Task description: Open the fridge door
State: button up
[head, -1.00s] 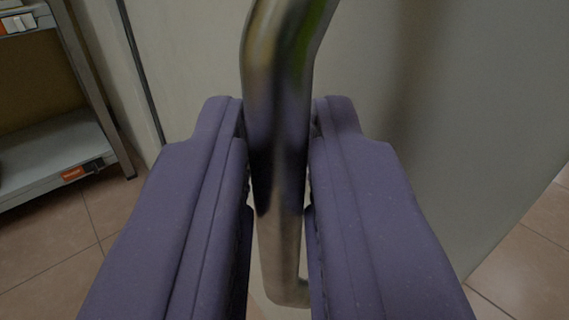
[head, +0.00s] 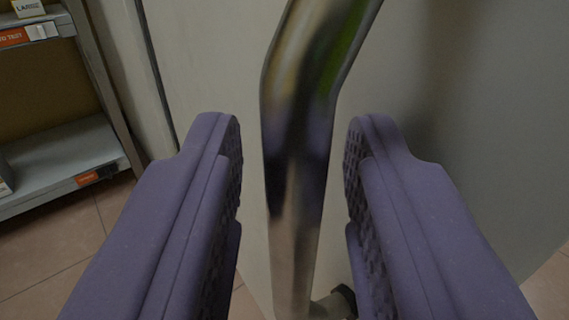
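The fridge door (head: 445,110) is a flat, pale grey panel filling the middle and right of the head view. Its handle (head: 293,170) is a shiny metal bar that bends near the top and has a mount low down. My gripper (head: 290,135) has two purple fingers, one on each side of the bar. The fingers are open, with a visible gap between each finger and the bar. The textured inner pads show. Whether the door stands ajar cannot be told.
A metal shelf unit (head: 65,155) with orange labels and a small box (head: 28,8) stands at the left. A dark vertical seam (head: 158,75) runs left of the handle. Tiled floor (head: 50,250) shows at the lower left and the lower right corner.

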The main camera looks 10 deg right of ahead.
jog(key=p+v, duration=0.2)
jog(key=v, duration=0.5)
jog(key=shift+s, duration=0.2)
jog(key=shift+w+a, duration=0.1)
